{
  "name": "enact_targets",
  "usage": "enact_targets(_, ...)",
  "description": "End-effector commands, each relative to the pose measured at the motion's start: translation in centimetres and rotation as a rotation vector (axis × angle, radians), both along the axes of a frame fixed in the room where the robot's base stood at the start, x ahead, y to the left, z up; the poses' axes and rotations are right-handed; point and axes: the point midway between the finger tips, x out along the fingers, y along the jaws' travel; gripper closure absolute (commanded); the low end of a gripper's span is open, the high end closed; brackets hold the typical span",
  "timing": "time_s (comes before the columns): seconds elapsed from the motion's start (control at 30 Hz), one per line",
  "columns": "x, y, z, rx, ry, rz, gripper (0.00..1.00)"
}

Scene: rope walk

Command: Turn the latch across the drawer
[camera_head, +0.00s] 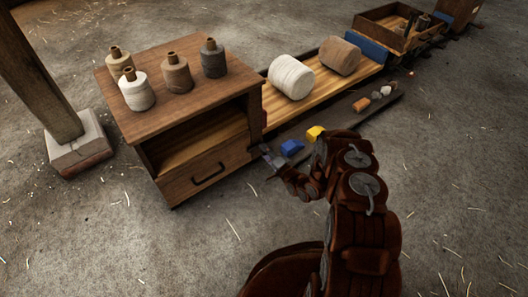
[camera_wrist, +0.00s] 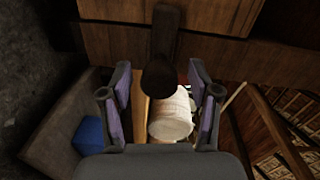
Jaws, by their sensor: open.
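The wooden cabinet (camera_head: 160,85) stands left of my arm, with the drawer (camera_head: 180,187) in its lower front under an open shelf. In the wrist view a dark bar with a rounded end, apparently the latch (camera_wrist: 164,45), runs from the wooden front toward the space between my fingers. My gripper (camera_head: 268,155) is open beside the cabinet's right front corner, and its two fingers also show in the wrist view (camera_wrist: 160,98), one either side of the bar's end. Contact cannot be told.
Several thread cones (camera_head: 177,73) stand on the cabinet top. A low wooden bench (camera_head: 320,78) with two large spools extends behind; a blue block (camera_head: 292,147) and yellow block (camera_head: 315,132) lie near my wrist. A post (camera_head: 35,75) stands at left. The front floor is clear.

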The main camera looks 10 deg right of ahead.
Motion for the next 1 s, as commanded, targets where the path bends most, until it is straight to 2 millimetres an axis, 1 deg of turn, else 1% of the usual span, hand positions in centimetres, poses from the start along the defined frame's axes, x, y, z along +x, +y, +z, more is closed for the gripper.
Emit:
enact_targets(0.07, -1.0, -0.6, 0.0, 0.001, 0.002, -0.004, 0.38)
enact_targets(0.3, -5.2, -2.5, 0.2, 0.002, 0.004, -0.006, 0.38)
enact_targets(0.5, -8.2, -3.6, 0.3, 0.004, 0.005, -0.005, 0.38)
enact_targets(0.7, -9.7, -4.3, 0.4, 0.001, 0.002, -0.002, 0.38)
enact_targets(1.0, -10.2, -4.3, 0.4, 0.001, 0.002, 0.000, 0.38)
